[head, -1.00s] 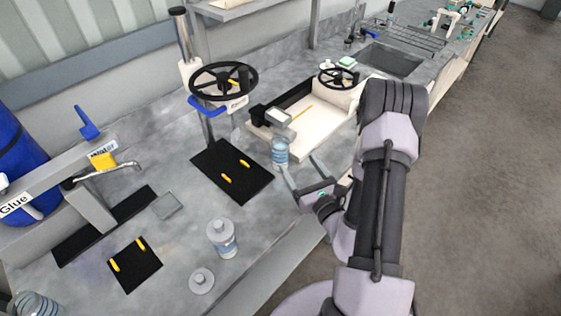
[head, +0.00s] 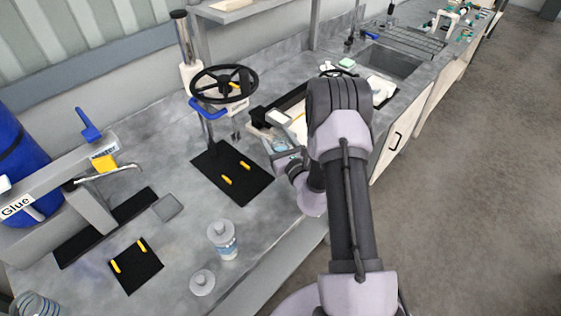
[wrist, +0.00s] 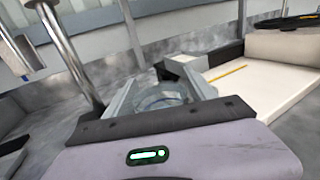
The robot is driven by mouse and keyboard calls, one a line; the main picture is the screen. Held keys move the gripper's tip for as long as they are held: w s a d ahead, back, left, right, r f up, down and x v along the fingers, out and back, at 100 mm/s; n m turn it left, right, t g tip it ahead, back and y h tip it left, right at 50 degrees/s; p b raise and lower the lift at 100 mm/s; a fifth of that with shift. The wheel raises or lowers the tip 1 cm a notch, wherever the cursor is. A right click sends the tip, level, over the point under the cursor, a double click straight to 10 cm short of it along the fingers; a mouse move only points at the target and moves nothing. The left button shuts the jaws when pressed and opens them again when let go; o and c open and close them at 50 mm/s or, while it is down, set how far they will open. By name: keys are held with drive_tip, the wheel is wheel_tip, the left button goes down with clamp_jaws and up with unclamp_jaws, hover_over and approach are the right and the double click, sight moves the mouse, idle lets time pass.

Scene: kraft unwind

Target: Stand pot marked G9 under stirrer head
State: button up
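A clear pot (wrist: 162,96) stands between the two fingers of my gripper (wrist: 158,88) in the wrist view; I cannot tell whether the fingers press on it. In the head view my gripper (head: 283,153) is right of the stirrer stand and largely covers that pot. Its marking is not readable. The stirrer head (head: 232,106), with a blue handle and a black handwheel above, hangs on a post over a black mat (head: 208,178) with two yellow strips. No pot stands on that mat. Another lidded pot with a blue label (head: 223,241) stands at the front; its marking is unreadable.
A loose round lid (head: 202,282) lies near the front edge. A second black mat (head: 138,274) with yellow strips is at the lower left, below a tap (head: 125,166). A cream machine with a scale-like box (head: 278,117) is behind my gripper.

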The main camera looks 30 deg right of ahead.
clamp_jaws()
